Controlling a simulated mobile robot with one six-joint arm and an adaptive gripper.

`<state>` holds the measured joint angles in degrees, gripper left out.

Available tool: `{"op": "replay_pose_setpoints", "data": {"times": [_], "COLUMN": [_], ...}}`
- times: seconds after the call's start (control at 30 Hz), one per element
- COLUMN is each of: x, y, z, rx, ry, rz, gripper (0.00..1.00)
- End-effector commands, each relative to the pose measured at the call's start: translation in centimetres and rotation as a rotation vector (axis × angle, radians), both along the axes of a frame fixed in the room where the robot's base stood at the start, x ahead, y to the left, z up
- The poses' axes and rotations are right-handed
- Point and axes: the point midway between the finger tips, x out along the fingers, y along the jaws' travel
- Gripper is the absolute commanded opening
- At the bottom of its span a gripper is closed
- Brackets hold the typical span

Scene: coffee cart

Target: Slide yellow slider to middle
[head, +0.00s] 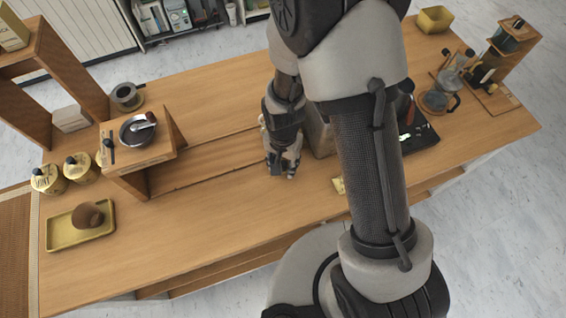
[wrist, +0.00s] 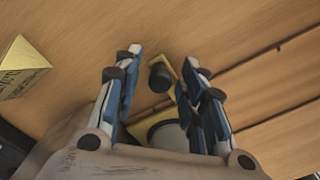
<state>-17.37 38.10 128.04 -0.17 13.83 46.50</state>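My gripper (head: 281,172) is low over the middle of the wooden counter, pointing down. In the wrist view its two fingers (wrist: 163,57) are spread apart. Between them is a yellow piece (wrist: 142,131) with a dark round knob (wrist: 160,78) and a pale rounded part (wrist: 168,133); it appears to be the yellow slider. The fingers partly hide it, and I cannot tell whether they touch it. In the head view my gripper and arm hide this piece. Long straight grooves (head: 215,172) run along the counter to the left of my gripper.
A small yellow printed block (wrist: 20,70) lies beside my gripper. At left stand a wooden shelf (head: 150,154), yellow canisters (head: 80,168) and a yellow tray (head: 62,237). A glass coffee pot (head: 437,100) stands at right. The counter's front middle is clear.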

Motion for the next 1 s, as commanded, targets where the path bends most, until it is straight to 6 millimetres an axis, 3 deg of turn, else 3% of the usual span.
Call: {"op": "replay_pose_setpoints", "data": {"times": [0.2, 0.77, 1.0], "x": [0.01, 0.00, 0.00], "y": [0.00, 0.00, -0.01], "z": [0.01, 0.02, 0.03], "rx": [0.000, 0.000, 0.000], "ry": [0.000, 0.000, 0.000], "rz": [0.000, 0.000, 0.000], "gripper": [0.38, 0.00, 0.00]}}
